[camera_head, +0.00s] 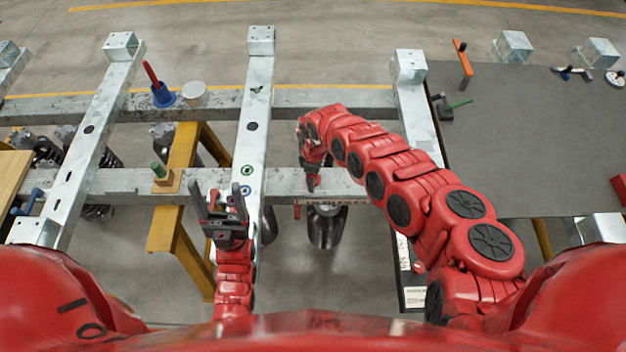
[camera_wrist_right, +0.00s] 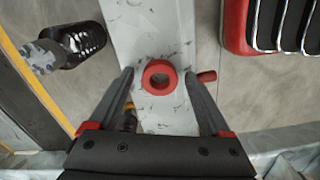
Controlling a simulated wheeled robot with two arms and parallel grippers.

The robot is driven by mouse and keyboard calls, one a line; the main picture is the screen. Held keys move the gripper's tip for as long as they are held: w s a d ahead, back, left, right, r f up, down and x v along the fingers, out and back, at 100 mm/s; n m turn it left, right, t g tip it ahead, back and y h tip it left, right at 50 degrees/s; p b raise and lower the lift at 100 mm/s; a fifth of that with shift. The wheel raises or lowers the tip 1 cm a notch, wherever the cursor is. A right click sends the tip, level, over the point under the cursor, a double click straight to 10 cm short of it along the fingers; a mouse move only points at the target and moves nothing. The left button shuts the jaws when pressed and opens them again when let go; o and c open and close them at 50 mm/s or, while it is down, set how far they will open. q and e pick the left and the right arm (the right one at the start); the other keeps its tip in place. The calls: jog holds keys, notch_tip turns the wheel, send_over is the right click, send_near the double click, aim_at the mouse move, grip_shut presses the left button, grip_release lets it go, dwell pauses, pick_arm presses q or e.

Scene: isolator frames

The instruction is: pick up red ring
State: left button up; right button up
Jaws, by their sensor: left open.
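The red ring (camera_wrist_right: 148,83) lies flat on a light metal beam in the right wrist view, its hole facing the camera. My right gripper (camera_wrist_right: 159,73) is open, with one finger on each side of the ring in that view. I see no finger contact; the height gap cannot be judged. In the head view my right gripper (camera_head: 312,184) points down at the near cross beam, and the ring is not clearly visible there. My left gripper (camera_head: 220,200) is open and empty, pointing up in front of the middle beam.
A green ring (camera_head: 247,170) and a blue ring (camera_head: 246,189) lie on the middle beam. A green peg (camera_head: 158,170) stands left on the near cross beam (camera_head: 120,187). A blue holder (camera_head: 163,97) and white cup (camera_head: 195,94) stand farther back. A grey table (camera_head: 540,140) is at right.

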jog(key=c, duration=1.2)
